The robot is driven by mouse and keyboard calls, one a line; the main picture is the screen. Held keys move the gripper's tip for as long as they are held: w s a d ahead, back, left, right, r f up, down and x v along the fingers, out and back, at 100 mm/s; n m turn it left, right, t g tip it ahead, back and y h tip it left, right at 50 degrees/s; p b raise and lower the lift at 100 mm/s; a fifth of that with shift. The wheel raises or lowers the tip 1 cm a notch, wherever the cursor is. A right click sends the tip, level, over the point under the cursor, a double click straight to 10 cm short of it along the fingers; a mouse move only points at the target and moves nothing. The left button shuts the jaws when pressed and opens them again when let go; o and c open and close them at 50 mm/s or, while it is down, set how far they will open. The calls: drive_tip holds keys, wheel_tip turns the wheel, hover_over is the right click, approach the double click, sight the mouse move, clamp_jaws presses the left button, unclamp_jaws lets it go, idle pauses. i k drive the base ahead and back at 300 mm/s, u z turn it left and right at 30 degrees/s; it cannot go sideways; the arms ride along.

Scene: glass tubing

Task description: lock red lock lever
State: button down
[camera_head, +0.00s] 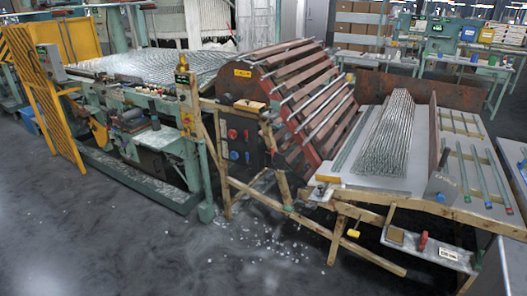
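A small red handle (422,241) stands upright on the low grey front ledge below the sorting table, at the lower right of the head view. It looks like the red lock lever, but it is too small to tell whether it is locked. A red round knob (232,133) also shows on the dark control box left of the drum, with blue knobs below it. My gripper is not in view.
A slatted drum (300,95) stands behind the sorting table, which carries a pile of glass tubes (385,135). Wooden legs and a slanting beam (365,257) jut out in front. Glass bits (275,245) litter the floor. The dark floor (120,240) at front left is clear.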

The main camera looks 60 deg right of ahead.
sight(272, 162)
drive_tip(key=u, duration=0.05)
drive_tip(key=i, duration=1)
drive_tip(key=z, duration=0.05)
